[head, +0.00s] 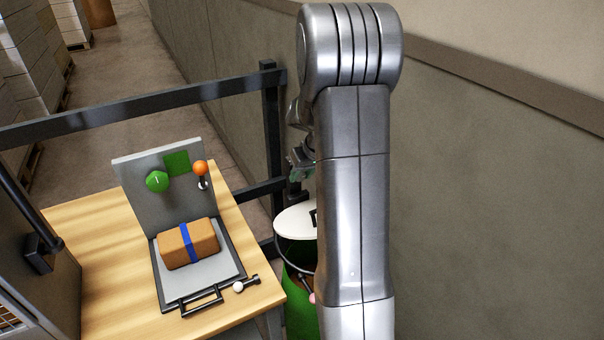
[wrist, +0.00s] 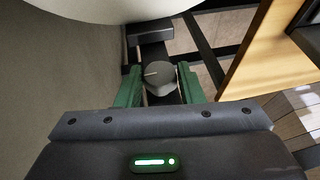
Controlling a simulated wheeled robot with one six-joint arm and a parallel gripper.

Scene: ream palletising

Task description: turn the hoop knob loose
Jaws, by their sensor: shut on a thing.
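The hoop knob (wrist: 160,76) is a dark grey round knob with a pale pointer line toward the left. It sits on a dark bar in the wrist view. My gripper (wrist: 160,84) has its two green fingers shut on the knob, one on each side. In the head view, my gripper (head: 300,160) is partly hidden behind my arm, above a white round lid (head: 293,221). The knob is hidden in the head view. A thin dark hoop (head: 281,262) shows below the lid, around the upper part of a green bin (head: 300,316).
A wooden table (head: 100,245) stands left of the bin. Dark rails (head: 130,105) run behind; a wall (head: 500,180) is at right.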

